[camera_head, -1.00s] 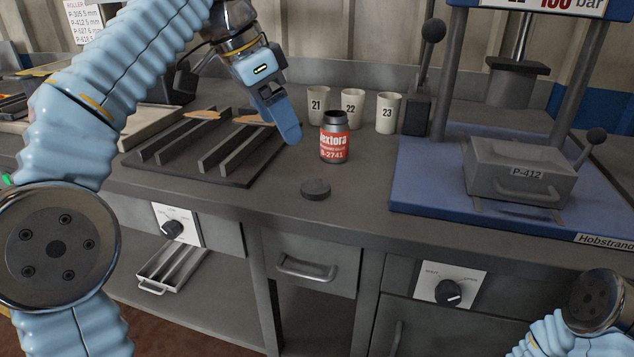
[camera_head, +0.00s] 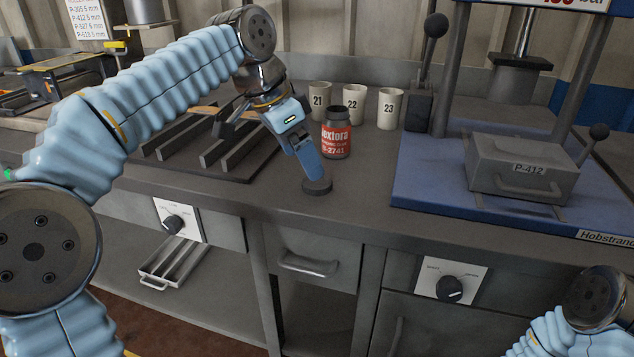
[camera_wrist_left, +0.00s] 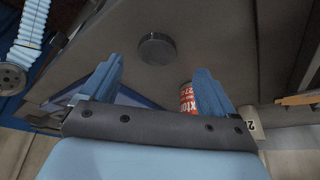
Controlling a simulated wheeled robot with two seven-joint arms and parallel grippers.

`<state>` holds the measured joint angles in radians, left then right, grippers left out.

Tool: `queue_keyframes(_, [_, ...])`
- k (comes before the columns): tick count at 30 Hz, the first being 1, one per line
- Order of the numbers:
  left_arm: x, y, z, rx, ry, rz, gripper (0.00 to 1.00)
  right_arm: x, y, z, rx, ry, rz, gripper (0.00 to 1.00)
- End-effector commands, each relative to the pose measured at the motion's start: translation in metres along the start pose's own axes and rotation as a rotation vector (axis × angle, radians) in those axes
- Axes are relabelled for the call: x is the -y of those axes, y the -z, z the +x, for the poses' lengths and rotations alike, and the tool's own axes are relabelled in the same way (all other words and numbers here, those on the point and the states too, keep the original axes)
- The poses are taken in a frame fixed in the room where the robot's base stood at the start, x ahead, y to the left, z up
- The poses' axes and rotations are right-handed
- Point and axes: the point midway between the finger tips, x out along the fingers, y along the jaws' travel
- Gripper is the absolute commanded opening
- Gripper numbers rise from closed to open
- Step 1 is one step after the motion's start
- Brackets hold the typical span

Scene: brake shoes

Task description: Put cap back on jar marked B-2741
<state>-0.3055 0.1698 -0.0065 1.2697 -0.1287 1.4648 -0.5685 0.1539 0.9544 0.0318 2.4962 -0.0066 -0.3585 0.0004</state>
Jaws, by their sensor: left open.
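The jar marked B-2741 (camera_head: 337,138) stands upright and uncapped on the bench, dark with a red label. The left wrist view shows part of its label (camera_wrist_left: 187,98) beside one finger. The dark round cap (camera_head: 318,188) lies flat on the bench in front of the jar. It also shows in the left wrist view (camera_wrist_left: 157,49), beyond the fingertips and roughly between them. My left gripper (camera_head: 316,175) is open and empty, pointing down just above and behind the cap; contact cannot be judged. My right gripper is not seen; only part of my right arm shows at lower right.
Cups marked 21 (camera_head: 319,95), 22 (camera_head: 353,103) and 23 (camera_head: 390,108) stand behind the jar. A blue press base (camera_head: 420,185) is to the right, a slotted dark rack (camera_head: 205,165) to the left. Bench space right of the cap is clear.

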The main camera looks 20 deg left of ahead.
Motion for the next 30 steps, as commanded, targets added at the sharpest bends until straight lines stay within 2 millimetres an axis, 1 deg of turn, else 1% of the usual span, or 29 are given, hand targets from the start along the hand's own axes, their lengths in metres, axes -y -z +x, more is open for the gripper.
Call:
queue_keyframes(2, [-0.001, 0.0, 0.004, 0.002, -0.001, 0.0, 0.88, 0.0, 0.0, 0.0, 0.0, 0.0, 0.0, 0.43])
queue_keyframes(9, [-0.004, 0.003, 0.038, 0.003, -0.002, 0.0, 0.88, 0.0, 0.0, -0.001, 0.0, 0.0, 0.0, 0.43])
queue_keyframes(12, [-0.004, 0.003, 0.048, 0.002, -0.001, 0.0, 0.88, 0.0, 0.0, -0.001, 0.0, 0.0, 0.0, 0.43])
queue_keyframes(15, [-0.004, 0.003, 0.052, 0.001, -0.001, 0.0, 0.88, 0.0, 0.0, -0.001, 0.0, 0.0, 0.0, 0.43])
queue_keyframes(24, [-0.004, 0.003, 0.052, 0.0, 0.0, 0.0, 0.88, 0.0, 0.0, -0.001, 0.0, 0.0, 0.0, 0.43])
queue_keyframes(29, [-0.004, 0.003, 0.052, 0.0, 0.0, 0.0, 0.64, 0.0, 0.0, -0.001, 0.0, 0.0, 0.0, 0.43])
queue_keyframes(30, [-0.004, 0.003, 0.052, 0.0, 0.0, 0.0, 0.58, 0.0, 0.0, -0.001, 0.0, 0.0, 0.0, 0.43])
